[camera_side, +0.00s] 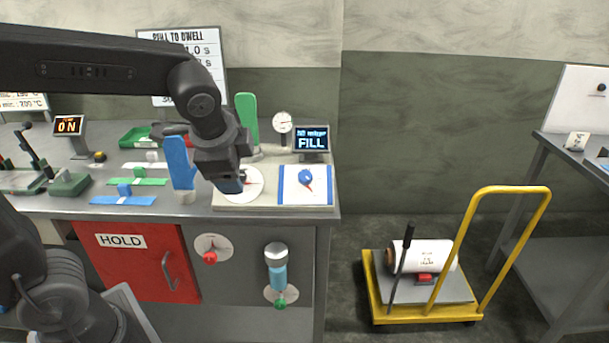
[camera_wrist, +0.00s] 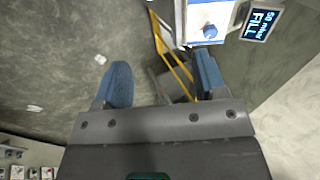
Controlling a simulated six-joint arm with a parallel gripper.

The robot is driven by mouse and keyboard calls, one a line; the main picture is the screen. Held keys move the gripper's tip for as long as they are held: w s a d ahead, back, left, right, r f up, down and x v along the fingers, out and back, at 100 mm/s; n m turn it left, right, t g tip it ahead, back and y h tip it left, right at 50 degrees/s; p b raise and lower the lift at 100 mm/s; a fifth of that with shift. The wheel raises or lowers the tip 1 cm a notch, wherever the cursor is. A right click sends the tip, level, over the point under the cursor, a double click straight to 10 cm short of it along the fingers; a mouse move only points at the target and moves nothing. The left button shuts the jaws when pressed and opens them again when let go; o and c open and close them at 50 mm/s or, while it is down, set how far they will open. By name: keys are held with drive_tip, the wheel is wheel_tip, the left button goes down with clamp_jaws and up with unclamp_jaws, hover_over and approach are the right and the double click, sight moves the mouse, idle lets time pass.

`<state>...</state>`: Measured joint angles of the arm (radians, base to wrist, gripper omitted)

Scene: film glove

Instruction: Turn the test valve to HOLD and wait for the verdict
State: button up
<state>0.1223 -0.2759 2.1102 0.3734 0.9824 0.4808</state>
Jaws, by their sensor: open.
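The test valve is a blue knob (camera_side: 305,177) with a red pointer on a white plate (camera_side: 320,195) edged in blue, at the right end of the bench. The knob also shows near the top of the wrist view (camera_wrist: 210,31). A small screen (camera_side: 312,140) behind it reads FILL; the wrist view also shows this screen (camera_wrist: 262,20). My gripper (camera_side: 233,186) is left of the knob, apart from it, in front of a round white disc (camera_side: 252,192) that it partly hides. In the wrist view, its blue fingers (camera_wrist: 162,82) are apart with nothing held between them.
A blue glove shape (camera_side: 180,163) stands just left of my gripper, and a green one (camera_side: 246,115) behind it. A round gauge (camera_side: 282,122) stands beside the screen. A red cabinet door (camera_side: 140,270) marked HOLD is below the bench. A yellow trolley (camera_side: 420,314) stands on the floor at right.

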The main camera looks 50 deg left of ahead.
drive_tip(key=w+f+m+y, duration=0.1)
drive_tip(key=w+m+y, duration=0.1)
drive_tip(key=w+m, duration=0.4)
drive_tip(key=m+y, duration=0.3)
drive_tip(key=m, duration=0.3)
approach(304, 174)
drive_tip(key=shift+t, duration=0.4)
drive_tip(key=x, duration=1)
drive_tip(key=shift+s+a+f, duration=0.1)
drive_tip(key=shift+s+f, duration=0.1)
drive_tip(key=shift+f, duration=0.1)
drive_tip(key=shift+c, duration=0.5)
drive_tip(key=c, duration=0.8)
